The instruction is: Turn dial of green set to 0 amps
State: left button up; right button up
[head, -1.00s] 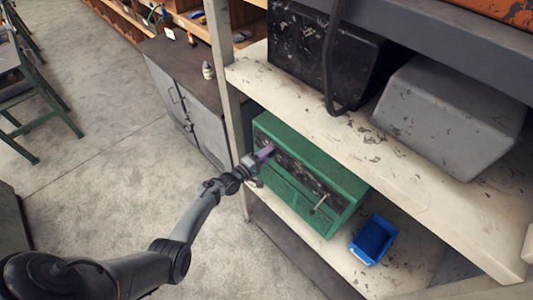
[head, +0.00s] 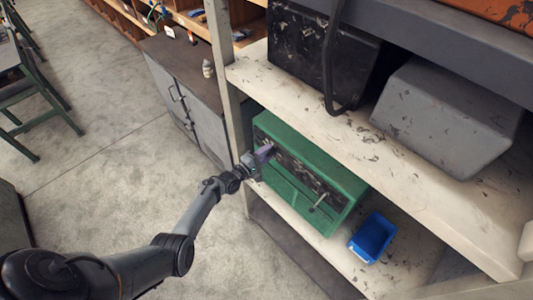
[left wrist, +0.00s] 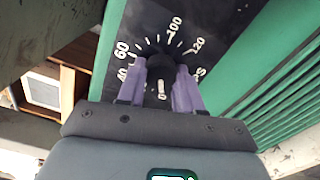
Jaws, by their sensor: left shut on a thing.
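The green set (head: 312,172) is a box on the lower shelf, with a dark worn front panel. In the left wrist view its round black dial (left wrist: 161,68) sits in a ring of white numbers, with 60 at left, 100 at top, 120 at right and 0 at the bottom. My left gripper (head: 264,152) is at the upper left of the front panel. In the left wrist view its purple fingers (left wrist: 160,80) straddle the dial, shut on it. The fingers hide part of the dial and some numbers. My right gripper is not in view.
A blue bin (head: 372,238) stands right of the green set on the lower shelf. The upper shelf (head: 350,135) overhangs the set and carries a black case (head: 318,50) and a grey box (head: 447,115). A shelf post (head: 228,85) stands close to my left gripper.

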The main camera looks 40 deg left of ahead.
pick_arm(q)
jog(key=o, duration=1)
jog(key=s, duration=0.7)
jog(key=s+a, duration=0.1)
jog(key=s, duration=0.2)
jog(key=shift+s+a, duration=0.1)
jog(key=shift+s, duration=0.3)
jog(key=shift+f, duration=0.1)
